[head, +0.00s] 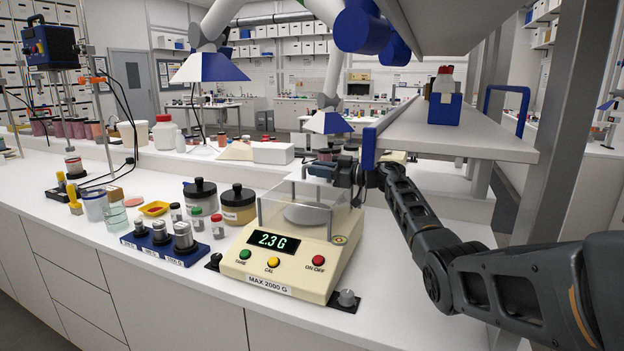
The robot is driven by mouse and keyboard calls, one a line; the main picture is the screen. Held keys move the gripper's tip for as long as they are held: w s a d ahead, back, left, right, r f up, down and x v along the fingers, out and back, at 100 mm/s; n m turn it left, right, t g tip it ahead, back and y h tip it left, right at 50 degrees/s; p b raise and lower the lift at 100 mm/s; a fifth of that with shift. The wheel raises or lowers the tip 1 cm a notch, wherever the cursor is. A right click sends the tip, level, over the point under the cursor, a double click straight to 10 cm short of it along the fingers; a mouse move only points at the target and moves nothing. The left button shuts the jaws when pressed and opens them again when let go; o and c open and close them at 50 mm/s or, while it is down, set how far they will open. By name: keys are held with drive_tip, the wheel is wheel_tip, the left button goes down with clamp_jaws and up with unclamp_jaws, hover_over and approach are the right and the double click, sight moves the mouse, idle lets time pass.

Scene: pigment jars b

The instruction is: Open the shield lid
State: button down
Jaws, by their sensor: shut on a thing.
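The cream balance (287,265) stands on the white bench and its display reads 2.3 G. A clear shield (274,212) stands around its round grey pan (306,214), which looks empty. The see-through shield lid (296,187) is at the top of the shield; its exact angle is hard to tell. My gripper (321,171) is at the top, far right part of the shield, shut on the shield lid. The arm comes in from the right, and the gripped spot is small and partly hidden by the fingers.
A blue block of metal weights (166,247) and small jars (217,226) stand left of the balance. Two dark-lidded jars (238,205) stand close behind its left side. A grey shelf (455,132) with a blue bin (444,108) overhangs at right. The bench right of the balance is clear.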

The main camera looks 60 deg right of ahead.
drive_tip(key=shift+w+d+b, duration=0.1)
drive_tip(key=shift+d+b, duration=0.4)
drive_tip(key=shift+d, duration=0.85)
drive_tip(key=c, duration=1.1)
unclamp_jaws()
drive_tip(key=shift+a, duration=0.1)
